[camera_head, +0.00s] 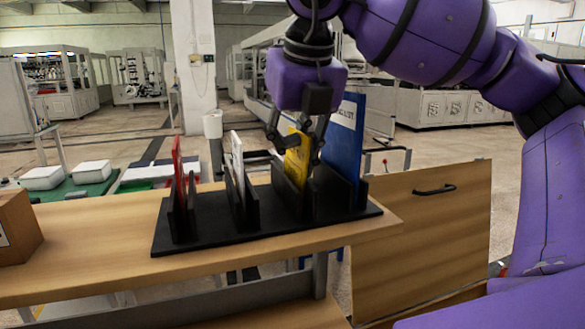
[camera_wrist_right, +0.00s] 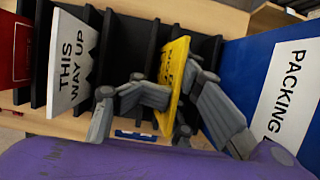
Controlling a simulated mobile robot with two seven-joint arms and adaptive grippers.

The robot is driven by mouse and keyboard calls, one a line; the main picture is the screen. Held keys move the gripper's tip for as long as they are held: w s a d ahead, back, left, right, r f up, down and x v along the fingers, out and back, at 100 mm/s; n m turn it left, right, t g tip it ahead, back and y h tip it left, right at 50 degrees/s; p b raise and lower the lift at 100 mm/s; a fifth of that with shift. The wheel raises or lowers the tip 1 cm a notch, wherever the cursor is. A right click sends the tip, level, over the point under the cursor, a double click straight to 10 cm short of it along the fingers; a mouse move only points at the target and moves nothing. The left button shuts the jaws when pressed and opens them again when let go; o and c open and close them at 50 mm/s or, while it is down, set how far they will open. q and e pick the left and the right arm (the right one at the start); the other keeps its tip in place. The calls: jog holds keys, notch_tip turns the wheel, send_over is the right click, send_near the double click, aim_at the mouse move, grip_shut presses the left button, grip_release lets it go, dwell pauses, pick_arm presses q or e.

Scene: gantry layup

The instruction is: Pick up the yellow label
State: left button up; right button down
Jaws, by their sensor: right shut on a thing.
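The yellow label (camera_head: 297,157) stands upright in a slot of the black rack (camera_head: 270,236). It also shows in the right wrist view (camera_wrist_right: 173,85), with dark print on its face. My right gripper (camera_head: 296,146) comes down from above and is shut on the yellow label's upper part. In the right wrist view its fingers (camera_wrist_right: 176,100) lie on both sides of the label. The label's lower part is still between the rack's dividers. My left gripper is in neither view.
A red label (camera_head: 177,185) and a white label (camera_head: 237,165) reading "THIS WAY UP" stand left in the rack. A taller blue packing list label (camera_head: 345,140) stands close on the right. A brown box (camera_head: 15,228) sits at the wooden table's (camera_head: 95,255) left end.

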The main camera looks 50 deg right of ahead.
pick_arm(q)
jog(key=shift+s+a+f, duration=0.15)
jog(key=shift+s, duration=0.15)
pick_arm(e)
jog(key=shift+w+a, duration=0.15)
jog(key=shift+r, duration=0.1)
jog(key=shift+r, duration=0.25)
pick_arm(q)
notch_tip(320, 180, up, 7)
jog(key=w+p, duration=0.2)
jog(key=p, duration=0.4)
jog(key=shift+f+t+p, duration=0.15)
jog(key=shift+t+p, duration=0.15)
pick_arm(e)
notch_tip(320, 180, up, 9)
jog(key=shift+r, duration=0.2)
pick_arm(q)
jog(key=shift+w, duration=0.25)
